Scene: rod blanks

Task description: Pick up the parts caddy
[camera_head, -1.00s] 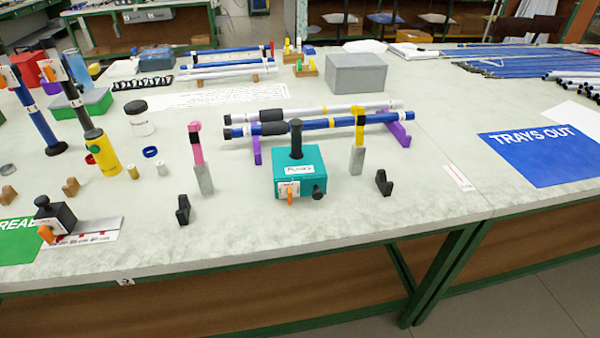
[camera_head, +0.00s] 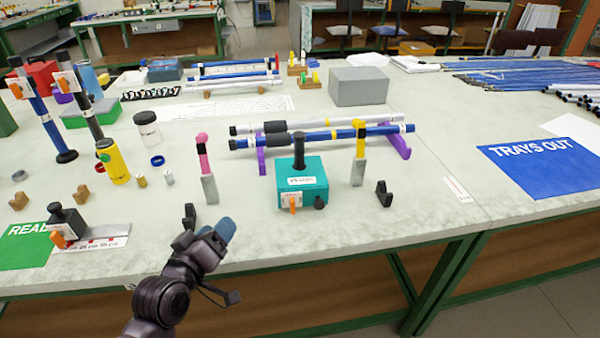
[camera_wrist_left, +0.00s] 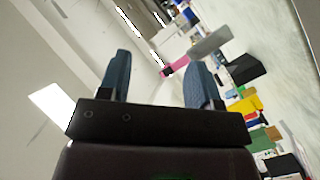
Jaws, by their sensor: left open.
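A teal box (camera_head: 314,199) with an upright black post handle (camera_head: 299,152) stands near the front edge of the bench; I take it to be the parts caddy. It has a white label too small to read, an orange tab and a black knob on its front. The box cannot be made out for sure there. My right gripper is not in view.
A pink-topped post (camera_head: 203,155) and a yellow-topped post (camera_head: 359,145) flank the box. Behind lie rods on purple supports (camera_head: 401,146). A yellow bottle (camera_head: 112,163) stands left.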

